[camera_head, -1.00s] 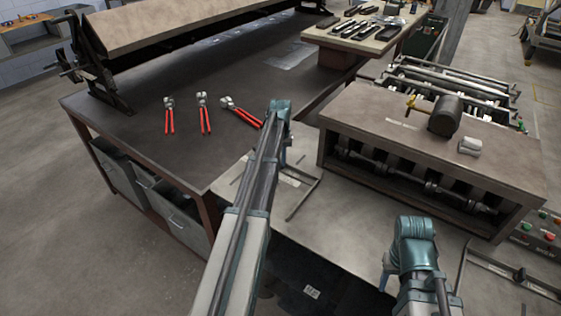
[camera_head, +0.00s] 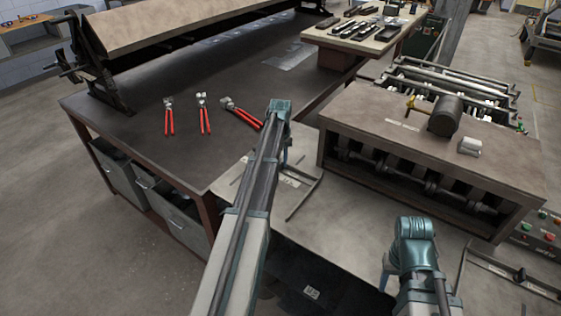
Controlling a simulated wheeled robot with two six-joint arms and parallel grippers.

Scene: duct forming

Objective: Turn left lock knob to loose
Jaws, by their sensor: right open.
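The left lock knob cannot be made out; a dark guide bar (camera_head: 304,198) lies on the left of the machine's grey table, partly behind my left arm. My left gripper (camera_head: 285,157) is over that end of the table, close to the bar. Its fingers are mostly hidden behind its teal wrist, so its opening and any contact do not show. My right gripper (camera_head: 385,274) is open and lower right, above the table's front, its fingers largely behind the wrist. A similar bar with a black knob (camera_head: 520,274) lies at the far right.
Red-handled snips (camera_head: 204,115) lie on the dark bench (camera_head: 150,140) at left. A control panel (camera_head: 540,236) is at right.

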